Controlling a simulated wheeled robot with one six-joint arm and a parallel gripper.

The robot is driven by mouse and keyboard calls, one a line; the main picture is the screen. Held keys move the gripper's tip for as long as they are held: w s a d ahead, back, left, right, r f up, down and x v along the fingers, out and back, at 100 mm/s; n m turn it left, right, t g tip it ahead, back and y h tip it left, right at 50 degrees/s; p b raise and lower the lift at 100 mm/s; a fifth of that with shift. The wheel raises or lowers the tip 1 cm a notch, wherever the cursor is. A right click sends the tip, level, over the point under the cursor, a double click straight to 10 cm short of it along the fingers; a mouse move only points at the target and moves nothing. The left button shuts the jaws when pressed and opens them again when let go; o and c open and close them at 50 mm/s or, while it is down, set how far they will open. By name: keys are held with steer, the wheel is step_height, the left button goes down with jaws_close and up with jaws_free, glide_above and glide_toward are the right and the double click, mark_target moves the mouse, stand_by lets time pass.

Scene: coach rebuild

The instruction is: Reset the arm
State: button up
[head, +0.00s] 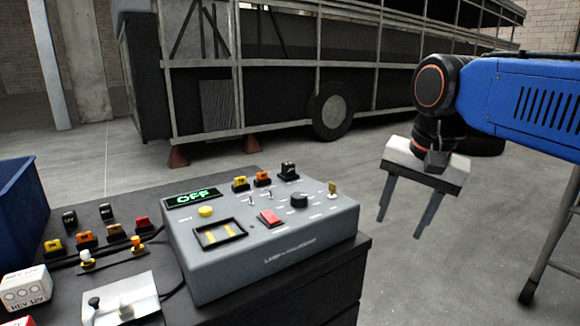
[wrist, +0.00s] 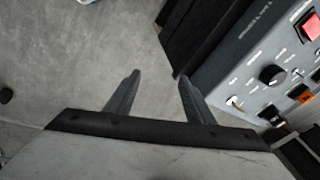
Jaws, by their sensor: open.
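My gripper (head: 404,217) hangs in the air to the right of the bench, fingers pointing down and apart. It is open with nothing between the fingers. In the wrist view the two fingers (wrist: 158,82) stand apart over the grey floor, beside the bench edge. The blue upper part of my arm reaches in from the right in the head view. A grey control box (head: 285,262) with an "OFF" display sits on the bench, left of my gripper and clear of it; part of it also shows in the wrist view (wrist: 245,80).
The dark bench (head: 245,312) carries several small coloured parts, a white box (head: 25,288) and a silver plate (head: 128,296). A blue bin (head: 18,205) is at the left edge. A bus frame (head: 275,85) stands behind. A stand leg (head: 545,255) is at right.

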steer(key=s+d+f+n, duration=0.2)
steer(key=s+f, duration=0.1)
steer(key=f, duration=0.3)
steer(key=s+d+f+n+t, duration=0.1)
steer(key=s+d+f+n, duration=0.1)
steer(key=f, duration=0.5)
steer(key=s+d+f+n+t, duration=0.1)
steer(key=s+d+f+n, duration=0.1)
steer(key=s+f, duration=0.4)
steer(key=shift+d+f+n+h, duration=0.3)
steer(key=shift+d+f, duration=0.1)
steer(key=shift+d, duration=0.4)
steer(key=shift+s, duration=0.1)
steer(key=shift+c, duration=0.4)
